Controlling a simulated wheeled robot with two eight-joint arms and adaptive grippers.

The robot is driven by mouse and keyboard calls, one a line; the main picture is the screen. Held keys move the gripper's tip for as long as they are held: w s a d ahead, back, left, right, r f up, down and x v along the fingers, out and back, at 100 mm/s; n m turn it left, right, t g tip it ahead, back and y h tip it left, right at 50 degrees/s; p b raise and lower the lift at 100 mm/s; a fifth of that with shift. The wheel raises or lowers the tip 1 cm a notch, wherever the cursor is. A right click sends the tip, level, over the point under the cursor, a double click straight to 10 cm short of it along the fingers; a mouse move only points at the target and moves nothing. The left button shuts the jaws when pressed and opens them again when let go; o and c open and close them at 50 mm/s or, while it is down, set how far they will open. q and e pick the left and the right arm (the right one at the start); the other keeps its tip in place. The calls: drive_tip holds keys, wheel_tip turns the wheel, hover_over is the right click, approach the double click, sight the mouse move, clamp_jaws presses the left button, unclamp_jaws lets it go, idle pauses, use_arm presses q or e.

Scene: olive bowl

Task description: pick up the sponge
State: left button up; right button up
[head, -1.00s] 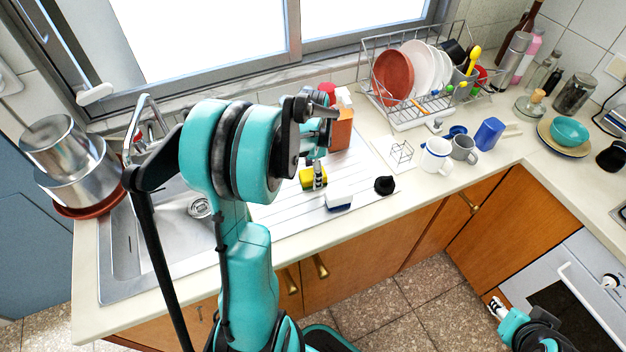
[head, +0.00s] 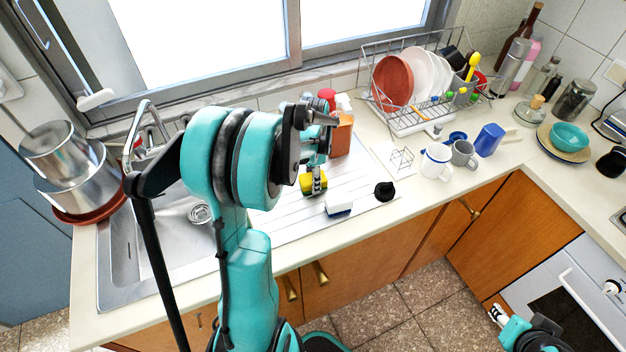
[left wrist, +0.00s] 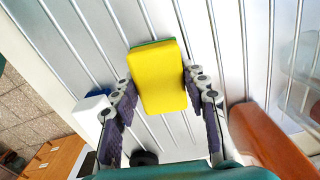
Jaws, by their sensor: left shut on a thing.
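The sponge (head: 307,184) is yellow with a thin green layer and is at the ribbed metal drainboard (head: 277,222) beside the sink. It fills the space between my left gripper's fingers in the left wrist view (left wrist: 162,78). My left gripper (head: 317,184) reaches down over it and is shut on it, one finger on each side. I cannot tell whether the sponge is touching the board. My right gripper (head: 497,314) is low at the right, in front of the cabinets; its fingers are too small to read.
A white and blue brush (head: 338,206) and a black stopper-like thing (head: 384,190) lie just right of the sponge. An orange bottle (head: 341,135) stands behind. The sink (head: 150,245) is left; mugs (head: 436,162) and a dish rack (head: 405,122) are right.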

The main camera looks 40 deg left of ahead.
use_arm(q)
wheel_tip(320, 180, up, 3)
drive_tip(key=shift+r+p, duration=0.2)
drive_tip(key=shift+p, duration=0.4)
drive_tip(key=w+d+r+p, duration=0.2)
drive_tip(key=d+r, duration=0.4)
drive_tip(key=d, duration=0.5)
drive_tip(key=shift+w+d+r+p, duration=0.15)
drive_tip(key=shift+w+r+p, duration=0.2)
drive_tip(key=shift+w, duration=0.2)
drive_tip(key=o, duration=0.5)
drive_tip(key=c, duration=0.5)
